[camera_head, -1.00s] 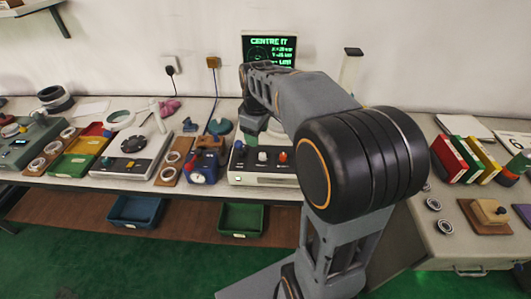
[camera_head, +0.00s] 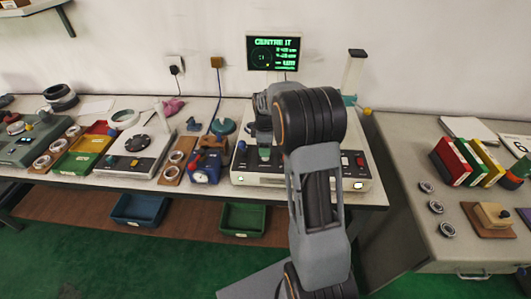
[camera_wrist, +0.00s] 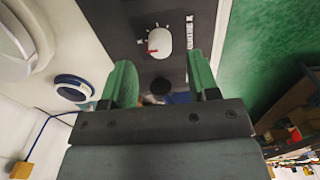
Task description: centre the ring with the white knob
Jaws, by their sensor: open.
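The white knob (camera_wrist: 159,42) has a red pointer mark and sits on a dark panel (camera_wrist: 122,20) in the wrist view. My gripper (camera_wrist: 162,78) is open. Its two green fingers point towards the knob, one to each side, with nothing between them that I can see held. In the head view my gripper (camera_head: 264,150) is over the front panel of the white console (camera_head: 275,181) and hides the white knob. A screen (camera_head: 273,53) reads "CENTRE IT" above small figures and a round dial. My arm hides much of the console top, and I cannot make out the ring there.
A blue knob (camera_head: 241,147) stands left of my gripper on the console. A blue device with a dial (camera_head: 205,168) stands close on the left. Loose bearings (camera_head: 436,207) lie on the right table.

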